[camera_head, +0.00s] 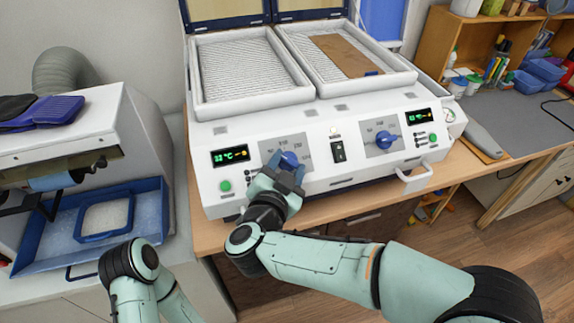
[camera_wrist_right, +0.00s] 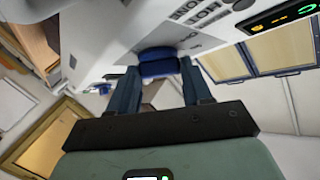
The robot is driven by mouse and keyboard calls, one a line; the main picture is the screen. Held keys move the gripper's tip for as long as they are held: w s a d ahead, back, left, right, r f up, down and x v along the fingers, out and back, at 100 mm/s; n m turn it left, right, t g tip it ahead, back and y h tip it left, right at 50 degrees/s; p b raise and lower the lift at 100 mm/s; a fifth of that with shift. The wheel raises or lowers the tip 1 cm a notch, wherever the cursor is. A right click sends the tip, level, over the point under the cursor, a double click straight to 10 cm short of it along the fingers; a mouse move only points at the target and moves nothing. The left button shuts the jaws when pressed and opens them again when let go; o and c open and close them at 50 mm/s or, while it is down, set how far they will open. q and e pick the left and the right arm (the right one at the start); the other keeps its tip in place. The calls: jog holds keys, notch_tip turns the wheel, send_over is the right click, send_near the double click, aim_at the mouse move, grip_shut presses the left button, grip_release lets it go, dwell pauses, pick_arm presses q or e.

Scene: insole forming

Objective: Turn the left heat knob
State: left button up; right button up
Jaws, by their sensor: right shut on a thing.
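The left heat knob (camera_head: 289,160) is blue and sits on a grey dial plate on the front panel of the white two-bay heating machine (camera_head: 330,187). My right gripper (camera_head: 284,168) is at this knob, its fingers one on each side and shut on it. In the right wrist view the knob (camera_wrist_right: 158,64) shows between the two fingertips (camera_wrist_right: 159,73), close against the panel. The fingers partly cover the dial markings. My left arm shows at the lower left, but its gripper cannot be made out.
The right heat knob (camera_head: 385,139), a black switch (camera_head: 338,150) and the left display (camera_head: 231,155) share the panel. A front handle (camera_head: 415,178) sticks out at the right. A blue tray (camera_head: 150,212) lies left. A brown sheet (camera_head: 347,57) lies in the right bay.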

dwell(0.3)
jog(key=o, duration=1.1)
jog(key=shift+c, duration=0.2)
jog(key=shift+s, duration=0.1)
pick_arm(q)
jog(key=shift+s+f+b, duration=0.3)
jog(key=shift+f+b, duration=0.2)
jog(key=shift+f, duration=0.1)
jog(key=shift+s+f+b, duration=0.3)
jog(key=shift+f+b, duration=0.15)
jog(key=shift+f, duration=0.1)
pick_arm(e)
jog(key=v, duration=1.3)
jog(key=shift+r, duration=0.1)
